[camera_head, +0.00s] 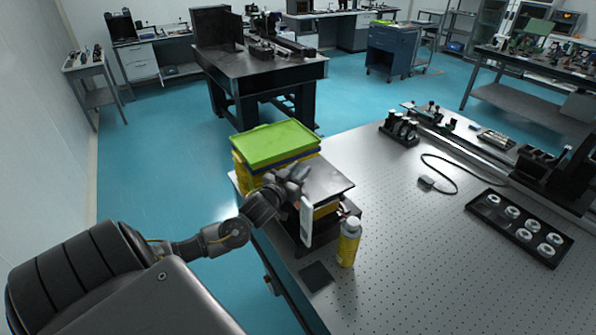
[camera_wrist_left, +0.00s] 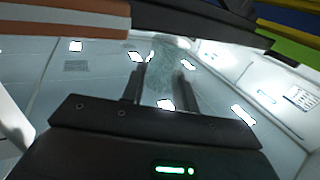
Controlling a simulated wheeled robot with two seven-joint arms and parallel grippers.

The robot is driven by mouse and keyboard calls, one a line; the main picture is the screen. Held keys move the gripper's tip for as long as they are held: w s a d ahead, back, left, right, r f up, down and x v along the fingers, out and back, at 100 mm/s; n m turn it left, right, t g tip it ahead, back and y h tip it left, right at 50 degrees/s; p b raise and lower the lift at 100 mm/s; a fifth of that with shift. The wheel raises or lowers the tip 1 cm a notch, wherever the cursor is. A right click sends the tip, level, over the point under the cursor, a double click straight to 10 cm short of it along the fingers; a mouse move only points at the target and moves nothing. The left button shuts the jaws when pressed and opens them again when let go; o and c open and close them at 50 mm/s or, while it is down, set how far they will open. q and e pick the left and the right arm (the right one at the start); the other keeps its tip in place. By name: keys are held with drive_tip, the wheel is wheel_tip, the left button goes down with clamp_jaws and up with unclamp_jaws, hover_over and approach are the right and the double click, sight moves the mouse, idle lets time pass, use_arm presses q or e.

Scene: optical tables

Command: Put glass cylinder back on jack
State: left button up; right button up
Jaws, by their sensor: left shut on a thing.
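A jack (camera_head: 330,180) with a dark flat top plate stands near the left edge of the perforated optical table. My left gripper (camera_head: 297,174) reaches in from the left, over the near left part of the plate. In the left wrist view its two fingers (camera_wrist_left: 161,80) are shut on a faint, clear, round-edged thing, the glass cylinder (camera_wrist_left: 172,45). The cylinder is hard to make out in the head view. I cannot tell whether it touches the plate. My right gripper is out of view.
A stack of crates with a green top (camera_head: 275,145) stands behind the jack. A yellow bottle (camera_head: 348,245) with a white cap stands close in front. A dark square pad (camera_head: 315,276) lies near the table's left edge.

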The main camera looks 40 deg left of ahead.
use_arm(q)
drive_tip(key=shift+a+f, duration=0.1)
drive_tip(key=shift+f, duration=0.4)
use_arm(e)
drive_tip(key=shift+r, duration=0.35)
use_arm(q)
drive_tip(key=o, duration=1)
drive_tip(key=shift+f, duration=0.15)
drive_tip(key=shift+s, duration=0.1)
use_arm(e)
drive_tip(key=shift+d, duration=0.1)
use_arm(q)
drive_tip(key=s+d+b, duration=0.2)
drive_tip(key=s+b, duration=0.1)
drive_tip(key=s, duration=0.8)
drive_tip(key=shift+s, duration=0.35)
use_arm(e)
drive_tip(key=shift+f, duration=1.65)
